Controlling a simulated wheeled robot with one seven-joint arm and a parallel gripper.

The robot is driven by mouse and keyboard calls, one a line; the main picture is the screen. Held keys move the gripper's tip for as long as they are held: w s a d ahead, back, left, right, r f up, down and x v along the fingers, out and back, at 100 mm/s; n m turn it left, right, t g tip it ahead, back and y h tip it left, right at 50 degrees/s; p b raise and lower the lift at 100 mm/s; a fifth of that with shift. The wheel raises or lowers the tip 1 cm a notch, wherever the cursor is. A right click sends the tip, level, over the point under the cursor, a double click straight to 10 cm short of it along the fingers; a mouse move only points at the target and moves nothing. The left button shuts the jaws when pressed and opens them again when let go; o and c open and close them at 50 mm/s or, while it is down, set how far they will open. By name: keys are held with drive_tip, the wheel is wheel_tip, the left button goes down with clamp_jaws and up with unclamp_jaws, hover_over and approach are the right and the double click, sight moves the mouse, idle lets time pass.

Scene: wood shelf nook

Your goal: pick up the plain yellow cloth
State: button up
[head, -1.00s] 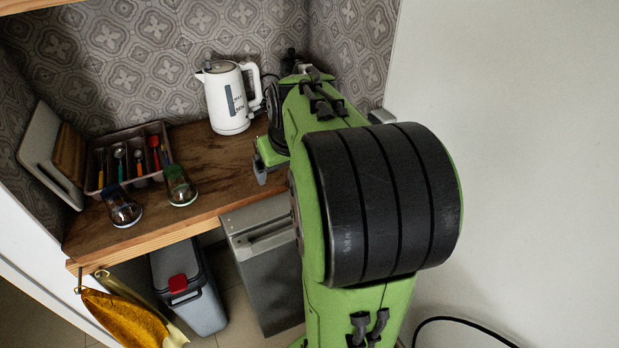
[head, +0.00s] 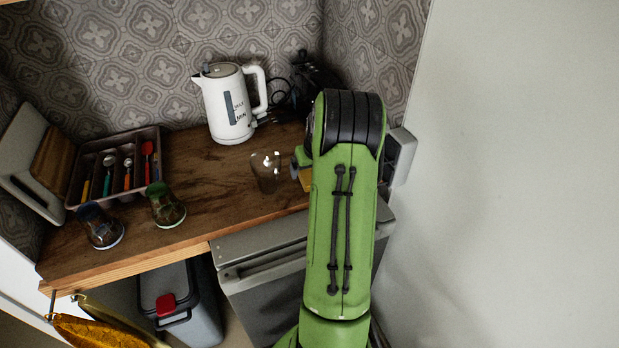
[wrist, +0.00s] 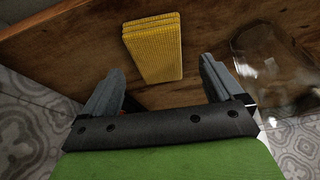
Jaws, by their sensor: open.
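A folded yellow cloth (wrist: 152,48) with a fine woven texture lies on the wooden counter in the wrist view. It sits between and beyond the fingertips of my gripper (wrist: 161,66), which is open and empty, with a gap on both sides of the cloth. In the head view only a small yellow corner of the cloth (head: 305,178) shows beside my arm; the rest is hidden. My gripper is mostly hidden behind my arm there.
A clear glass (head: 266,172) stands just left of the cloth, and close by at right in the wrist view (wrist: 270,68).

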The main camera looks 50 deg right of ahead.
drive_tip(key=x, duration=0.3)
drive_tip(key=shift+s, duration=0.1)
drive_tip(key=shift+c, duration=0.2)
drive_tip(key=c, duration=1.1)
wheel_tip(320, 180, up, 10)
drive_tip(key=p, duration=0.1)
drive_tip(key=shift+p, duration=0.3)
